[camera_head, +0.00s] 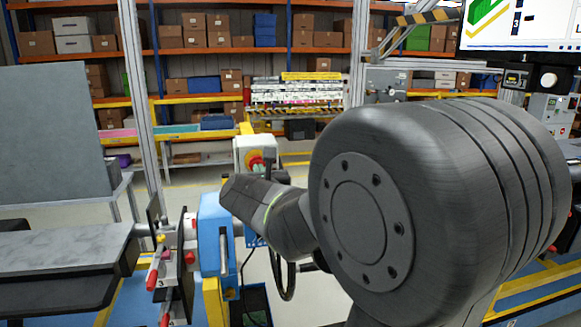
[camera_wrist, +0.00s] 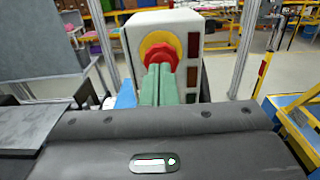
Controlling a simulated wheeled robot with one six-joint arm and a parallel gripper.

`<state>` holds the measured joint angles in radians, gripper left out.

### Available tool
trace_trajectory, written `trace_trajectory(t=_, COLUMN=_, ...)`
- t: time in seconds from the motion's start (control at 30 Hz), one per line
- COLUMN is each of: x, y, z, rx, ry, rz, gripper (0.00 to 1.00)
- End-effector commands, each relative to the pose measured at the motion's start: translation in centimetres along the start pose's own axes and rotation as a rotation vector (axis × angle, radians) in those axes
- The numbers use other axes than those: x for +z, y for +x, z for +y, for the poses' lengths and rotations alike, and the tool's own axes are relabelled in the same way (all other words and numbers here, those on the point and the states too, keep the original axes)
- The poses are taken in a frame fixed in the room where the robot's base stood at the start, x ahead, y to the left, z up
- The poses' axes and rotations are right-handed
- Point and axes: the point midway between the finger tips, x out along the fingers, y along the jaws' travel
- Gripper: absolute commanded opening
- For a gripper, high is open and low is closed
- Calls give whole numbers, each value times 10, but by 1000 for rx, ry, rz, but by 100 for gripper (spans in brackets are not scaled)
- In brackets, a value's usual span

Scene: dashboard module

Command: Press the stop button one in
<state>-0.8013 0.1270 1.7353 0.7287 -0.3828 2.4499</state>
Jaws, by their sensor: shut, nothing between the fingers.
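The stop button (camera_wrist: 161,52) is a red knob on a yellow round plate, on the front of a white box (camera_wrist: 190,22). In the head view the button (camera_head: 254,160) and its box (camera_head: 242,143) show behind my arm, partly covered. My gripper (camera_wrist: 159,69) is shut and empty, its two green fingers side by side. In the wrist view the fingertips overlap the lower part of the red knob; I cannot tell whether they touch it or how far in the knob is.
A blue fixture (camera_head: 215,235) with red-tipped parts stands left of my arm. A grey table (camera_head: 65,248) and a grey panel (camera_head: 55,135) are at the left. Shelves with boxes (camera_head: 205,85) stand at the back. A screen (camera_head: 520,22) is at the upper right.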

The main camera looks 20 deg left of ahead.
Motion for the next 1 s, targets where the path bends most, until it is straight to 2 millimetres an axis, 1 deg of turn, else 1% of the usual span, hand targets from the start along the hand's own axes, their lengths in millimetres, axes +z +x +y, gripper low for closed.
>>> trace_trajectory(t=0.1, x=1, y=8, z=0, rx=0, ry=-1, rz=1, gripper=0)
trace_trajectory(t=0.2, x=0, y=11, z=0, rx=0, ry=0, rz=1, gripper=0)
trace_trajectory(t=0.63, x=-2, y=14, z=0, rx=-1, ry=0, rz=0, gripper=0)
trace_trajectory(t=0.77, x=-4, y=22, z=-1, rx=-2, ry=1, rz=-1, gripper=0)
trace_trajectory(t=0.9, x=-2, y=31, z=0, rx=-1, ry=1, rz=-3, gripper=0)
trace_trajectory(t=1.0, x=1, y=33, z=0, rx=0, ry=1, rz=-4, gripper=0)
